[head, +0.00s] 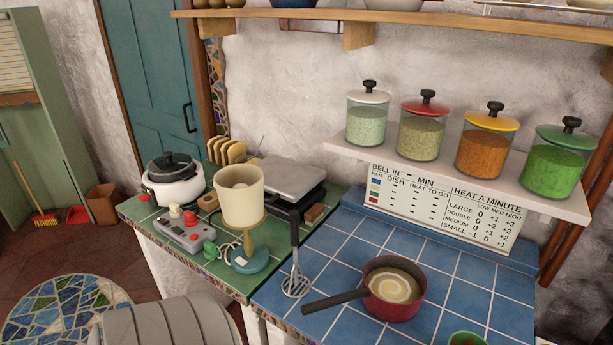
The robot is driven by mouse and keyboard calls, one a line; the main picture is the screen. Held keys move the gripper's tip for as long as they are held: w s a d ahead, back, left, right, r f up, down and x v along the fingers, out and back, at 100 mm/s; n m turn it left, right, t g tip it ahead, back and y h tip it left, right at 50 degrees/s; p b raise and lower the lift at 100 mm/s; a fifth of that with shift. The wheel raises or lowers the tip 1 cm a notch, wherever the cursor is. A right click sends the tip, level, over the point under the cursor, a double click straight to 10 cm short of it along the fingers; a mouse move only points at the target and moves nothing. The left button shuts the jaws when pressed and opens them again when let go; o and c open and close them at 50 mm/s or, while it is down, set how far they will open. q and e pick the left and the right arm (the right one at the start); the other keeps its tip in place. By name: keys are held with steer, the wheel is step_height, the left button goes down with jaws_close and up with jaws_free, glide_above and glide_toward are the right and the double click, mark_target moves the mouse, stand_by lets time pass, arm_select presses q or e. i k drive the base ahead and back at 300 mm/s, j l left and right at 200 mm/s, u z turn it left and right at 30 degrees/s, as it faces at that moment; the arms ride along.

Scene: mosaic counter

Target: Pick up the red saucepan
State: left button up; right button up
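The red saucepan (394,302) stands upright on the blue-tiled counter (335,246), right of centre. Its dark handle (335,301) points left, toward the counter's front edge. A pale cream liquid with a swirl (396,287) lies inside it. Neither of my grippers shows in the head view, and nothing is seen touching the saucepan.
A green cup (466,340) is cut off at the bottom edge. A shelf with jars (427,128) overhangs the back.

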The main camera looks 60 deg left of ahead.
mark_target(393, 289)
steer(key=u, duration=1.15)
